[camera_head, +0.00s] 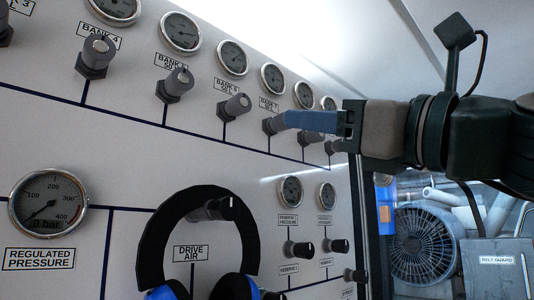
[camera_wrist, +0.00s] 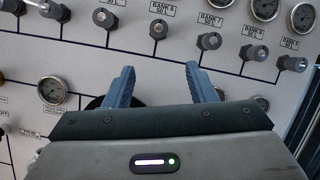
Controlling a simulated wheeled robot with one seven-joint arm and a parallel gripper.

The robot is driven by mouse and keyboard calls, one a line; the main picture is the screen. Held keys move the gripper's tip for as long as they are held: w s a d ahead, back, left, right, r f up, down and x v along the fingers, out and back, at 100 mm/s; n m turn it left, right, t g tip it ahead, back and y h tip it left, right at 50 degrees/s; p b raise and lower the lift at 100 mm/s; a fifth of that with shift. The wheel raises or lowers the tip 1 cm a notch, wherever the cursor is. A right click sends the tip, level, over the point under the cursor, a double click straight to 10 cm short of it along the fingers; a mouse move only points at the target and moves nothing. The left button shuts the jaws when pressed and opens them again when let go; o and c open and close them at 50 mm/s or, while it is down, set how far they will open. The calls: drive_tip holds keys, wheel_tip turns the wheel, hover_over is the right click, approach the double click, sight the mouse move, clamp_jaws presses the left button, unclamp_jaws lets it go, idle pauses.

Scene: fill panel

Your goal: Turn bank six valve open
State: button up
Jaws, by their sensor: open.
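The bank six valve knob (camera_head: 236,106) is a dark grey knob on the panel, below its "BANK 6" label (camera_head: 227,86) and gauge (camera_head: 232,57). In the wrist view the knob (camera_wrist: 158,28) stands beyond the fingertips, roughly centred between them. My gripper (camera_head: 289,119) is open and empty, its blue fingers pointing left towards the panel. In the head view the tips overlap the bank seven knob (camera_head: 270,126); I cannot tell the depth between them. In the wrist view both spread fingers show, with the gripper (camera_wrist: 162,72) short of the bank six knob. No contact with it shows.
Bank five (camera_head: 176,82) and bank four (camera_head: 96,52) knobs stand to the left, with more knobs to the right. A fan (camera_head: 426,245) stands beyond the panel's right edge.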

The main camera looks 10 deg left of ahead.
sight(244, 107)
drive_tip(key=p+x, duration=0.1)
drive_tip(key=x, duration=0.3)
drive_tip(key=p+x, duration=0.2)
drive_tip(key=x, duration=0.2)
drive_tip(key=r+p+x, duration=0.1)
drive_tip(key=x, duration=0.3)
drive_tip(key=shift+s+a+r+p, duration=0.1)
drive_tip(key=shift+a+p, duration=0.05)
drive_tip(key=shift+p, duration=0.15)
drive_tip(key=shift+w+a+r, duration=0.15)
drive_tip(key=shift+w+a, duration=0.2)
drive_tip(key=shift+a, duration=0.15)
drive_tip(key=c, duration=1)
